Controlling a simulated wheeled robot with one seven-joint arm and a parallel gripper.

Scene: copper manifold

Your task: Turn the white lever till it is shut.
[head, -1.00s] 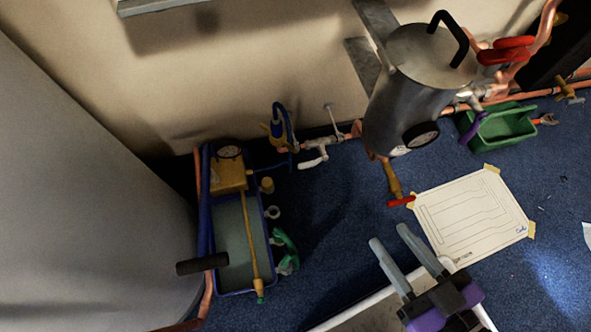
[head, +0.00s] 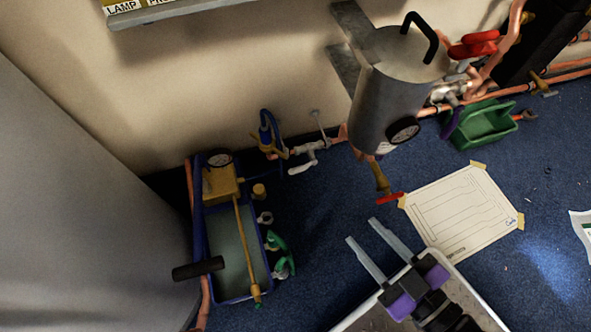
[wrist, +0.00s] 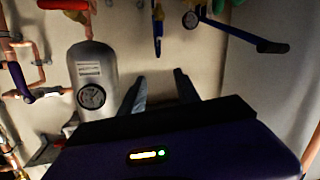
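The white lever (head: 302,166) sits on a small valve (head: 311,147) in the copper pipe along the wall, left of the grey cylinder. In the head view it slants down to the left from the valve. My gripper (head: 362,231) is below and right of it, well apart from it, with two grey fingers spread and nothing between them. In the wrist view my gripper (wrist: 158,90) is also open and empty, facing the wall. I cannot make out the white lever clearly there.
A grey cylinder (head: 388,105) with a gauge hangs right of the valve, with a red-handled tap (head: 386,190) below it. A blue tray with a pump (head: 228,245) stands left. A taped paper sheet (head: 460,210) lies right.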

